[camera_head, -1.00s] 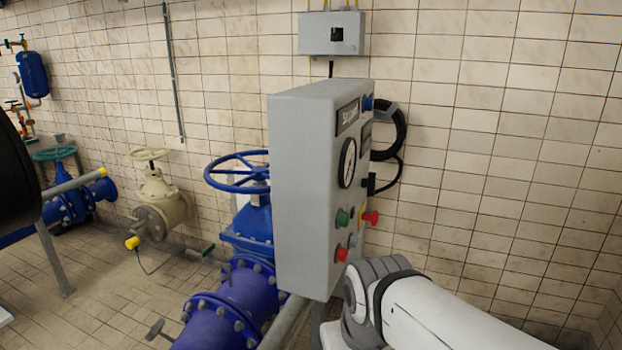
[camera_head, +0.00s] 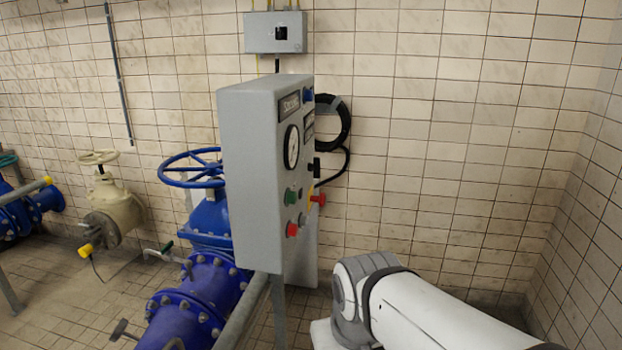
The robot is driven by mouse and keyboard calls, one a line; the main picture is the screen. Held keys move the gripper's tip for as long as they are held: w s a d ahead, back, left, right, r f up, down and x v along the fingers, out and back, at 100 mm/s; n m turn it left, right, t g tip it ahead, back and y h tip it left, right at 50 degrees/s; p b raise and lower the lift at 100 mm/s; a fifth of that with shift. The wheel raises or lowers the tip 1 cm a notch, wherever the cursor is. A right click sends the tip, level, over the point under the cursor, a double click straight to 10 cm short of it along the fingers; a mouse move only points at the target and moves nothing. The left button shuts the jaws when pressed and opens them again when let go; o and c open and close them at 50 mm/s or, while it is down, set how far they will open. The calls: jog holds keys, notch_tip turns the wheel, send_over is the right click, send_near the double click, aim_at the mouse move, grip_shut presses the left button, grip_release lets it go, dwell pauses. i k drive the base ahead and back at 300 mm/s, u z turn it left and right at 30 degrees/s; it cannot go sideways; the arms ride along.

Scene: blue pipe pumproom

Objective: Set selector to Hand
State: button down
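A grey control box (camera_head: 250,182) stands on a post left of centre, its front turned to the right and seen at a steep angle. On that front are a label plate (camera_head: 289,106), a round gauge (camera_head: 291,147), a green button (camera_head: 291,196) and a red button (camera_head: 292,230). A blue knob (camera_head: 308,97), a black part (camera_head: 316,168) and a red knob on yellow (camera_head: 318,199) stick out near its far edge. I cannot tell which part is the selector or read its setting. My white arm link shows at the lower right; my gripper is out of view.
Blue pipework (camera_head: 205,290) with a blue handwheel (camera_head: 192,168) lies left of the box. A beige valve (camera_head: 112,207) stands farther left. A black cable coil (camera_head: 333,123) hangs on the wall behind the box. The tiled wall to the right is bare.

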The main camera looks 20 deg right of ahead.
aim_at(315, 167)
jog(key=z, duration=0.3)
jog(key=k, duration=0.95)
jog(key=z, duration=0.7)
jog(key=i, duration=0.95)
jog(key=u, duration=0.5)
jog(key=i, duration=0.7)
jog(key=u, duration=0.65)
jog(key=k, duration=0.5)
jog(key=z, duration=0.45)
jog(key=i, duration=0.65)
jog(key=u, duration=0.55)
